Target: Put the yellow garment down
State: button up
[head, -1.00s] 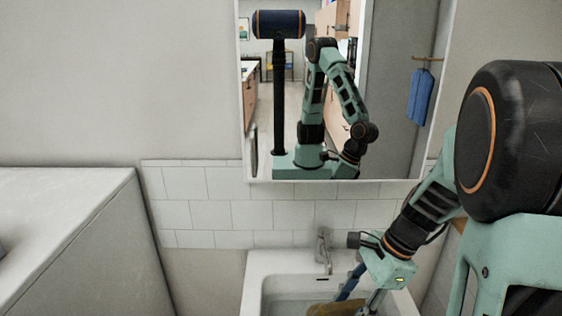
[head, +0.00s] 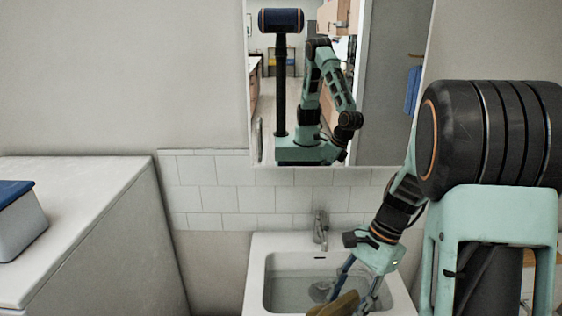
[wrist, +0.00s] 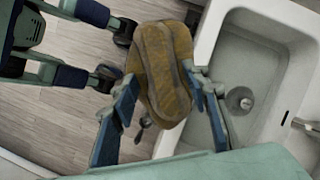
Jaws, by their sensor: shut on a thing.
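The yellow-brown garment (head: 335,306) shows at the bottom edge of the head view, partly cut off, in front of the sink basin. In the wrist view the folded, rounded garment (wrist: 163,70) lies between the blue fingers of my gripper (wrist: 162,88), which is shut on it. The garment appears held up beside the sink's edge, with floor behind much of it. My gripper (head: 357,285) in the head view points down at the front of the sink.
The white sink (head: 285,262) has a tap (head: 320,228) at its back; its basin (wrist: 262,75) looks empty apart from the drain. A counter (head: 75,215) at left holds a grey box with blue lid (head: 18,220). A mirror (head: 380,90) hangs above. Wooden floor (wrist: 60,110) lies beside the sink.

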jog(key=shift+w+a+r+n+g+p, duration=0.1)
jog(key=shift+w+r+n+g+p, duration=0.2)
jog(key=shift+n, duration=0.3)
jog(key=shift+w+a+r+n+g+p, duration=0.15)
jog(key=shift+r+n+g+p, duration=0.1)
jog(key=shift+n, duration=0.35)
jog(key=n, duration=0.1)
jog(key=w+n+h+p, duration=0.1)
jog(key=n, duration=0.1)
jog(key=n+g+p, duration=0.1)
jog(key=shift+w+a+r+n+h, duration=0.15)
jog(key=shift+w+n+h, duration=0.15)
jog(key=shift+w+h, duration=0.1)
jog(key=n, duration=0.1)
jog(key=w+n+h+p, duration=0.1)
jog(key=n, duration=0.1)
jog(key=shift+a+n+g+p, duration=0.15)
jog(key=shift+n+g+p, duration=0.1)
jog(key=shift+n+p, duration=0.05)
jog(key=shift+w+n+h, duration=0.15)
jog(key=shift+n+h, duration=0.15)
jog(key=shift+f, duration=0.25)
